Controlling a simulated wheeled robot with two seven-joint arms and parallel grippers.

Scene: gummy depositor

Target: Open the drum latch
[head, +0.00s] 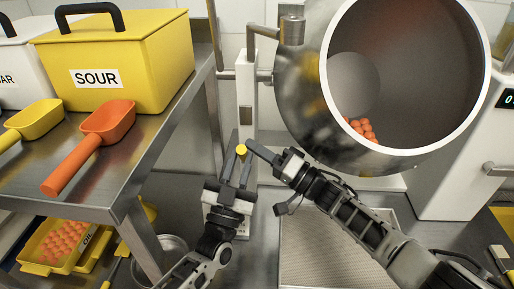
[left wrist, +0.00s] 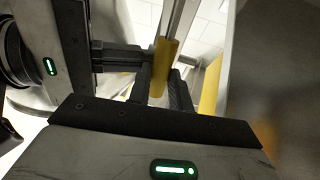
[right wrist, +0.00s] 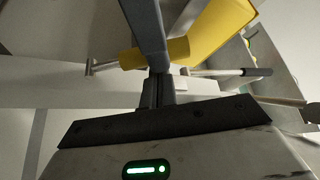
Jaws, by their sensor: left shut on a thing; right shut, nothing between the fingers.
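The steel drum (head: 300,105) is at the upper right in the head view, its white-rimmed mouth facing me, with orange gummies (head: 362,128) inside. A small yellow-gripped latch handle (head: 241,149) is at the foot of the white post beside the drum. My left gripper (head: 238,170) is shut on this handle; the yellow grip (left wrist: 160,65) shows between its fingers in the left wrist view. My right gripper (head: 252,147) is shut and empty, its tips close to the yellow grip. I cannot tell whether they touch it. The right fingers (right wrist: 155,80) partly cover a yellow shape.
A steel shelf (head: 150,165) at left holds the yellow SOUR bin (head: 120,60), an orange scoop (head: 95,135) and a yellow scoop (head: 35,120). Below it are a yellow tray of gummies (head: 60,243) and a metal bucket (head: 172,262). A pale tray (head: 310,255) lies under my right arm.

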